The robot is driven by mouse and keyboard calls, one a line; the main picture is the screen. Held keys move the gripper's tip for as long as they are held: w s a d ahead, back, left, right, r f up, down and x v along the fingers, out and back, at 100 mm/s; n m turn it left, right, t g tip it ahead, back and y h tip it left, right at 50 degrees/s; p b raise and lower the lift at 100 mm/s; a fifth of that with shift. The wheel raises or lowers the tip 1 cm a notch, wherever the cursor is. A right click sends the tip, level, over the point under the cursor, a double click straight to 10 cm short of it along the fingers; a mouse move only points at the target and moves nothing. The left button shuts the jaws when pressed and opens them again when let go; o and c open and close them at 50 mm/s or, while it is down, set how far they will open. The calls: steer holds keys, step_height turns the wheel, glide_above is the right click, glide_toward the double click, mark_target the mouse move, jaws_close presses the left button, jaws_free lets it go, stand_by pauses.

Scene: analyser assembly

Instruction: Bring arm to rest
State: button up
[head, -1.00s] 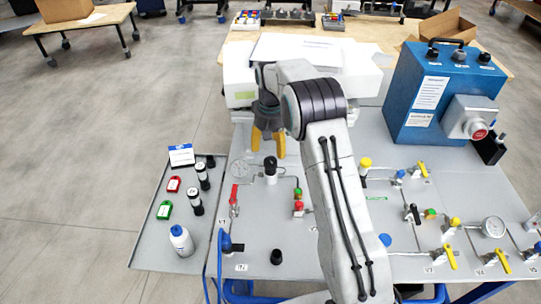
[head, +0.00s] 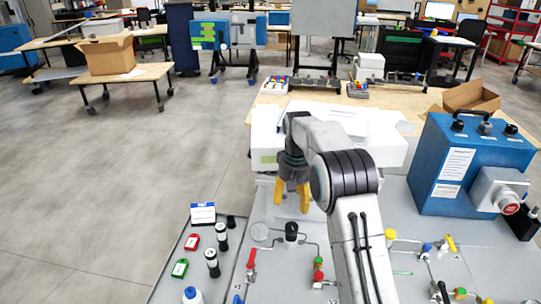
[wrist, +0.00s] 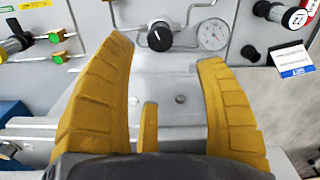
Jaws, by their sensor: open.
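My gripper (head: 292,196) has yellow fingers that point down over the back of the grey panel, in front of the white analyser housing (head: 265,158). In the wrist view the fingers (wrist: 165,75) are spread apart with nothing between them. Beyond them lie a black knob (wrist: 160,36) and a round gauge (wrist: 214,34) on the panel. My arm is bent, with the upper link rising from the lower middle of the head view and the forearm reaching left. Part of the housing is hidden behind my arm.
A blue box (head: 470,165) with knobs stands right of my arm. The floor at left is open.

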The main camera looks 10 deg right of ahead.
steer(key=shift+w, duration=0.1)
steer(key=s+f+g, duration=0.2)
steer(key=s+f, duration=0.5)
steer(key=s, duration=0.2)
steer(key=s+r+n+t, duration=0.1)
steer(key=s+r, duration=0.4)
steer(key=s, duration=0.7)
steer(key=s+r+t, duration=0.1)
steer(key=s+r, duration=0.5)
steer(key=s, duration=0.6)
step_height(320, 180, up, 6)
steer(key=s+t, duration=0.2)
steer(key=t, duration=0.2)
steer(key=shift+s, duration=0.15)
steer(key=shift+f, duration=0.15)
stand_by(0.4)
